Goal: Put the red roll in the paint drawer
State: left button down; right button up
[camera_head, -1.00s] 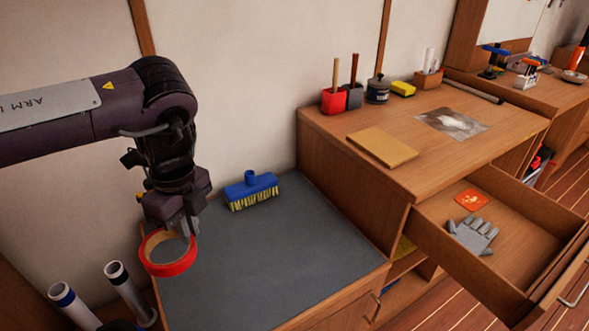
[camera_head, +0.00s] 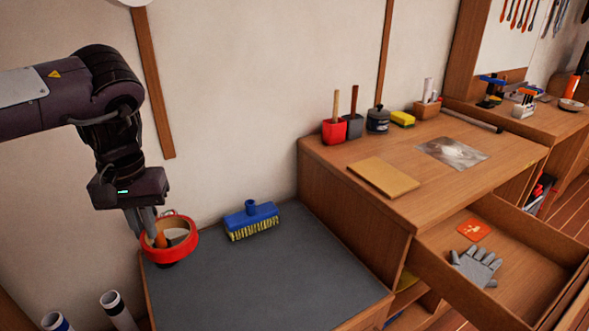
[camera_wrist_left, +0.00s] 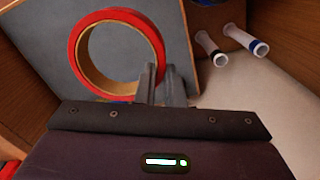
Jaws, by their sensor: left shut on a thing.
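The red roll (camera_head: 172,258) is a ring of red tape with a tan inner core. It hangs above the left part of the grey mat in the head view, and its ring faces the camera in the left wrist view (camera_wrist_left: 75,52). My left gripper (camera_head: 152,232) is shut on the roll's wall, with its two fingers (camera_wrist_left: 165,85) at the ring's lower right edge in the wrist view. An open drawer (camera_head: 455,283) juts from the wooden bench at right. A grey glove (camera_head: 477,267) and an orange-red card (camera_head: 474,230) lie in it. My right gripper is not in view.
A blue brush (camera_head: 250,220) stands on the grey mat (camera_head: 270,275), right of the roll. White tubes (camera_head: 117,310) stand at lower left. The bench top holds a tan board (camera_head: 383,177) and pots (camera_head: 334,130). The drawer has bare floor beside the glove.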

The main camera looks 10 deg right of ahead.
aim_at(531, 265)
jog(key=l+z, duration=0.1)
jog(key=z, duration=0.3)
jog(key=i+l+z, duration=0.1)
jog(key=z, duration=0.65)
jog(key=i+l+z, duration=0.1)
jog(key=z, duration=0.25)
jog(key=i+l, duration=0.2)
jog(key=i, duration=0.25)
jog(key=i+l, duration=0.2)
jog(key=i, duration=0.3)
